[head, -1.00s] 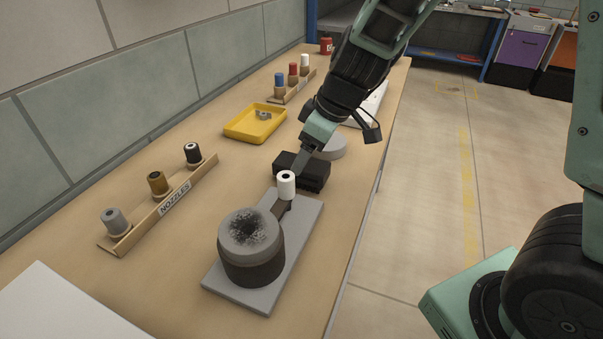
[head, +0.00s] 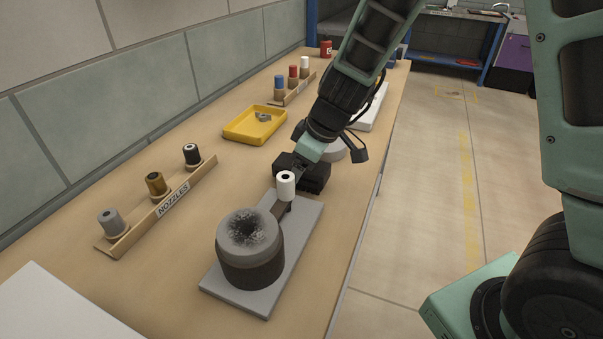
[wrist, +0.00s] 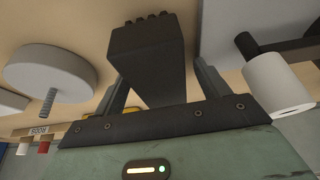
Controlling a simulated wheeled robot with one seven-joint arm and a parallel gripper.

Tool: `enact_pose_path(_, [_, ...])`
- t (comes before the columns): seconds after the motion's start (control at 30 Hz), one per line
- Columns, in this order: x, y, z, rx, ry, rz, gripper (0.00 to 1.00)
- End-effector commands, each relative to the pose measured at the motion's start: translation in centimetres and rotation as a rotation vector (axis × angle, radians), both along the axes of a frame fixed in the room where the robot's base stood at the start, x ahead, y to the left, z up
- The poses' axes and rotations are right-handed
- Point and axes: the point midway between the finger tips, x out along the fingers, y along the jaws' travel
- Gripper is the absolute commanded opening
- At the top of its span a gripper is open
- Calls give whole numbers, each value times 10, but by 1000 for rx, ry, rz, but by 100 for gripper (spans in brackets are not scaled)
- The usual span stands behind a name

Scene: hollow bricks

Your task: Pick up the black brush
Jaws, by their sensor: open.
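The black brush (head: 316,177) is a dark block lying on the bench, behind the grey plate, partly hidden by my gripper in the head view. In the wrist view the brush (wrist: 148,60) fills the space between my fingers, with a row of small bumps at its far end. My gripper (head: 297,176) comes down over the brush from behind. In the wrist view my gripper (wrist: 163,85) is open, with one finger on each side of the brush. I cannot tell whether the fingers touch it.
A grey disc (head: 335,152) is just behind. A yellow tray (head: 244,134) and a nozzle rack (head: 160,205) are left. The bench's right edge is near.

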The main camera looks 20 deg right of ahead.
Motion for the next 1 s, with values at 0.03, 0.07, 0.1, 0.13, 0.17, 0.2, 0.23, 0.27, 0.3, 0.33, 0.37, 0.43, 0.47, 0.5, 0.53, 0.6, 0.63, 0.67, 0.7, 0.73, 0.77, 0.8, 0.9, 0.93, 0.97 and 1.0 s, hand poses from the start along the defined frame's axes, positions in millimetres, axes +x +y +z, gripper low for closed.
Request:
enact_pose_path(0.03, [0,0,-1,1,-1,0,75])
enact_pose_path(0.07, [0,0,-1,1,-1,0,75])
enact_pose_path(0.1, [0,0,-2,1,-1,0,75])
enact_pose_path(0.13, [0,0,-2,1,-1,0,75])
enact_pose_path(0.17, [0,0,-2,1,-1,0,75])
enact_pose_path(0.2, [0,0,-1,0,0,1,63])
enact_pose_path(0.23, [0,0,-1,0,0,1,55])
enact_pose_path(0.27, [0,0,-1,0,0,1,47])
enact_pose_path(0.3, [0,0,-1,0,0,1,36])
enact_pose_path(0.33, [0,0,-1,0,0,1,27])
enact_pose_path(0.37, [0,0,-1,0,0,1,23])
enact_pose_path(0.43, [0,0,-1,0,-1,1,23])
enact_pose_path(0.47, [0,0,-1,0,-1,1,23])
enact_pose_path(0.5, [0,0,-1,0,-1,1,23])
enact_pose_path(0.53, [0,0,-1,0,0,1,23])
enact_pose_path(0.6, [0,0,-1,0,0,1,23])
enact_pose_path(0.63, [0,0,0,0,0,1,23])
enact_pose_path(0.67, [0,0,1,0,0,0,23])
enact_pose_path(0.7, [0,0,3,0,0,0,24])
enact_pose_path(0.73, [0,0,5,-1,0,2,24])
enact_pose_path(0.77, [0,1,9,0,-3,3,24])
enact_pose_path(0.8, [1,1,17,1,-5,4,24])
enact_pose_path(0.9, [1,1,38,0,-5,3,24])
enact_pose_path(0.93, [1,1,45,1,-6,4,24])
enact_pose_path(0.97, [1,1,51,1,-6,5,24])
enact_pose_path(1.0, [1,0,59,0,-6,3,24])
